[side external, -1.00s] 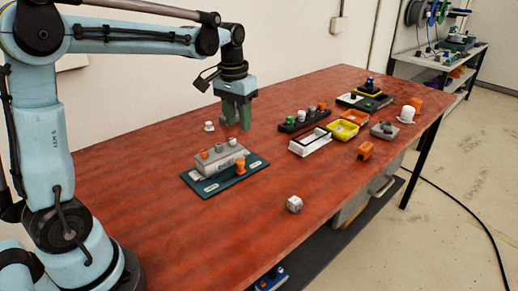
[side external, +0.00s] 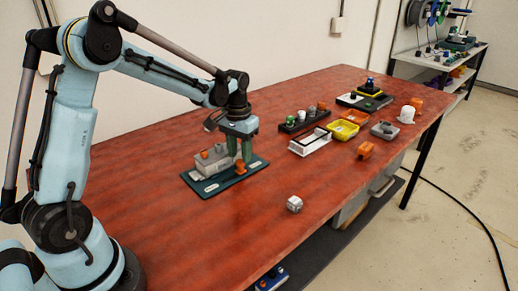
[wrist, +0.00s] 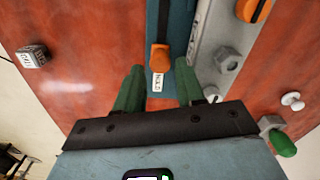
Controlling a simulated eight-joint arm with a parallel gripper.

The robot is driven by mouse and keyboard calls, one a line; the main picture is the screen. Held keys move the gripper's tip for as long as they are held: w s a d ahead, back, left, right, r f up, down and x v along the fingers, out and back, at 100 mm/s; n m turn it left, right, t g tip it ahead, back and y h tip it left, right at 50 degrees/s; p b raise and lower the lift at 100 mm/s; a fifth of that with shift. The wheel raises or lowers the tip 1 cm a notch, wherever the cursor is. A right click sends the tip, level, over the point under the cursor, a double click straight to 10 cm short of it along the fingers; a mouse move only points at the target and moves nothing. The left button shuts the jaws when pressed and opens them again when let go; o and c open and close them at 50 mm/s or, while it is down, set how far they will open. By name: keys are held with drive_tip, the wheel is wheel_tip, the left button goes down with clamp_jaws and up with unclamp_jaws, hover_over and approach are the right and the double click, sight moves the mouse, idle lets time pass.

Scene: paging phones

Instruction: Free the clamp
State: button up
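A dark teal baseplate (side external: 205,191) lies on the red table and carries a grey block (side external: 206,166) with orange and grey knobs on top. A small orange clamp piece (side external: 240,166) stands on the plate beside the block. In the wrist view the orange piece (wrist: 160,57) sits by a dark slot, with a white label below it. My gripper (side external: 240,152) is over the plate, its green fingers pointing down. In the wrist view its fingers (wrist: 158,82) are apart with nothing held, and the orange piece lies in line with the gap. Contact cannot be told.
A white marked cube (side external: 294,204) lies on the table in front. Behind right are a black knob rack (side external: 300,121), a white tray (side external: 309,147) and a yellow tray (side external: 342,130). A white knob (wrist: 293,101) lies beyond the block. The table's front right is mostly clear.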

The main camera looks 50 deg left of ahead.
drive_tip(key=shift+f, duration=0.9)
clamp_jaws()
